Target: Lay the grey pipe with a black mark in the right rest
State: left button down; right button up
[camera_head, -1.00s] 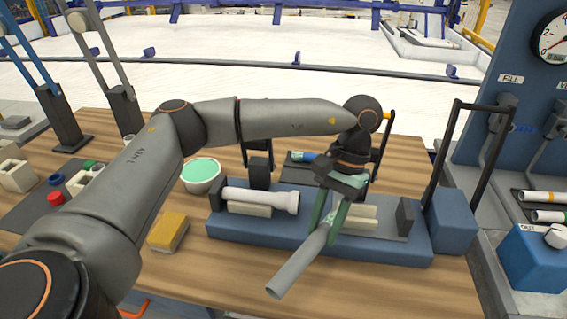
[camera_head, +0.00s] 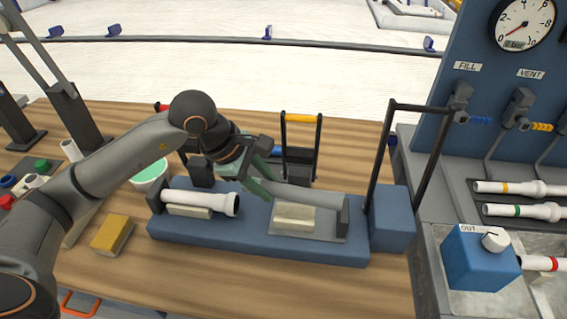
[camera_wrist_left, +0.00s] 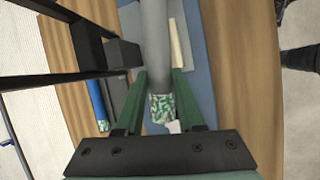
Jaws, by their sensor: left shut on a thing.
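The grey pipe (camera_head: 315,197) is in my left gripper (camera_head: 264,186), whose green fingers are shut around its left end. The pipe lies roughly lengthwise over the right rest (camera_head: 294,217), with its far end near the dark end stop (camera_head: 343,217). I cannot tell whether it touches the cream pad. In the left wrist view the grey pipe (camera_wrist_left: 154,40) runs between the fingers, and its near end has a green and white speckled band. No black mark is clear. A white pipe (camera_head: 200,202) lies in the left rest (camera_head: 190,212). My right gripper is not in view.
A blue block with a tall black frame (camera_head: 391,218) stands right of the rests. Another black frame with a yellow handle (camera_head: 300,118) stands behind. A yellow sponge (camera_head: 112,235) and a green-filled bowl (camera_head: 150,176) are left. The wooden table front is clear.

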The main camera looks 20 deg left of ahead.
pick_arm(q)
jog(key=shift+w+a+r+n+y, duration=0.15)
jog(key=shift+w+r+n+y, duration=0.2)
jog(key=shift+n, duration=0.35)
notch_tip(320, 180, down, 7)
jog(key=b, duration=0.5)
jog(key=shift+f+b, duration=0.5)
jog(key=shift+b, duration=0.3)
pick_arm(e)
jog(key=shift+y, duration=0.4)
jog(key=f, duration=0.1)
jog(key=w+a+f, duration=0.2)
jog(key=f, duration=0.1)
pick_arm(q)
jog(key=shift+s+f, duration=0.1)
jog(key=shift+f, duration=0.05)
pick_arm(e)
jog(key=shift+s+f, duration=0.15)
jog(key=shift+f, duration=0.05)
